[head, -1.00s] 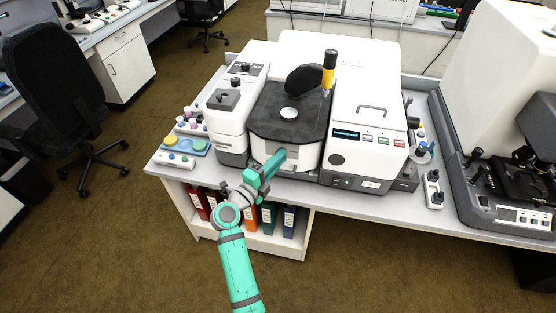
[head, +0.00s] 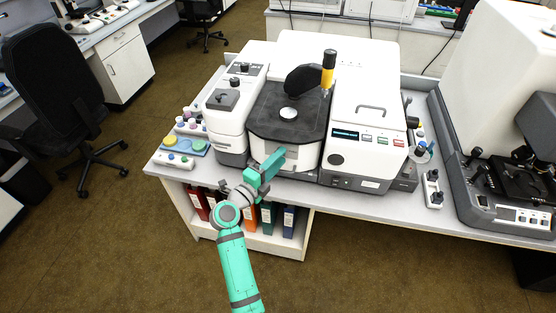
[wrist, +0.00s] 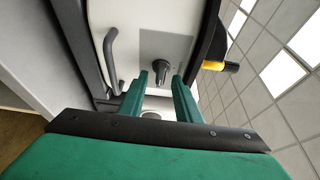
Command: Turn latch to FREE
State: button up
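A dark knob, apparently the latch (wrist: 161,72), sits on the white front panel (wrist: 155,20) of the microscope in the wrist view. My gripper (wrist: 160,83) is open. Its two green fingers point at the panel, with the tips just below the knob in the picture and on either side of its line. I cannot tell how far the tips are from it, and no contact is clear. In the head view my gripper (head: 278,156) is at the front of the central unit, and it hides the knob. No latch marking is readable.
A curved grey handle (wrist: 111,60) is left of the knob in the wrist view. A white unit with a display (head: 365,150) stands to the right. Open floor lies in front.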

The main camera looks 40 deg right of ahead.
jog(key=shift+a, duration=0.1)
jog(key=v, duration=1)
jog(key=shift+s+a, duration=0.15)
jog(key=shift+a, duration=0.15)
jog(key=s+a+r+n+t+y, duration=0.2)
jog(key=s+a+n+t, duration=0.8)
jog(key=s+n+t, duration=0.4)
jog(key=s+a+f+n+g+y, duration=0.2)
jog(key=s+a+f+n+y, duration=0.2)
jog(key=s+a+n+y, duration=0.3)
jog(key=s+a+f+n+g+y, duration=0.2)
jog(key=s+a+f+n+y, duration=0.2)
jog(key=s+a+n+y, duration=0.4)
jog(key=s+a+n, duration=0.1)
jog(key=s+n, duration=0.2)
jog(key=s, duration=0.2)
jog(key=shift+a+f+n, duration=0.3)
jog(key=shift+a+f, duration=0.05)
jog(key=shift+c, duration=0.3)
